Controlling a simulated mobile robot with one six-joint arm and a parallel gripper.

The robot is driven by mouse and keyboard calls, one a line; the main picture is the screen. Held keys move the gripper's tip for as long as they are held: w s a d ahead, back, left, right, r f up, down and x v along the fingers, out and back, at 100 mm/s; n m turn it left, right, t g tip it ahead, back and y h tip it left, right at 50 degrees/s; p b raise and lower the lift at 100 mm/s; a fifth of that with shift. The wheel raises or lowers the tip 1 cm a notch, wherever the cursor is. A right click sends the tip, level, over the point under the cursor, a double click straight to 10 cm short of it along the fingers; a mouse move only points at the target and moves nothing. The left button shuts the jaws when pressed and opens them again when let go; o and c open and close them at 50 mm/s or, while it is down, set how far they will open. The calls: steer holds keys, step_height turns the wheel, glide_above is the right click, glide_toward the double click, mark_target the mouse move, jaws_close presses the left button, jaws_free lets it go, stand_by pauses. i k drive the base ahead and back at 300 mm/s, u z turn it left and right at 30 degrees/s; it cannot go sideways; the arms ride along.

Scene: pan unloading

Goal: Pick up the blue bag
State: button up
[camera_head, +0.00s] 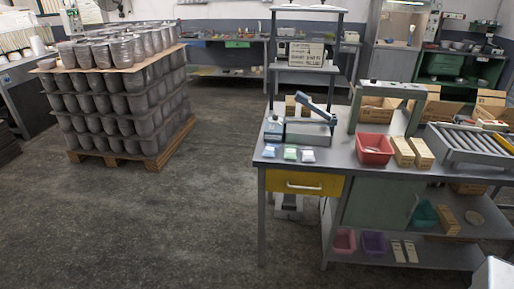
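Three small bags lie in a row on the left front corner of the grey workbench (335,168). The leftmost is the blue bag (269,151), pale blue and flat on the top near the left edge. A green bag (291,154) lies just right of it, and a pale whitish-blue bag (308,156) lies right of that. The bags look apart from each other. My gripper is not in view; a white shape at the bottom right corner may be part of my arm.
Behind the bags stands a grey device with a blue lever (318,116). A red bin (374,149) and cardboard boxes (403,152) stand to the right. A yellow drawer (304,184) is below the bags. A pallet of stacked pots (115,105) stands left; the floor (150,230) in front is clear.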

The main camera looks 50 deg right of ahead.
mark_target(270, 150)
steer(key=i, duration=1.45)
steer(key=z, duration=0.3)
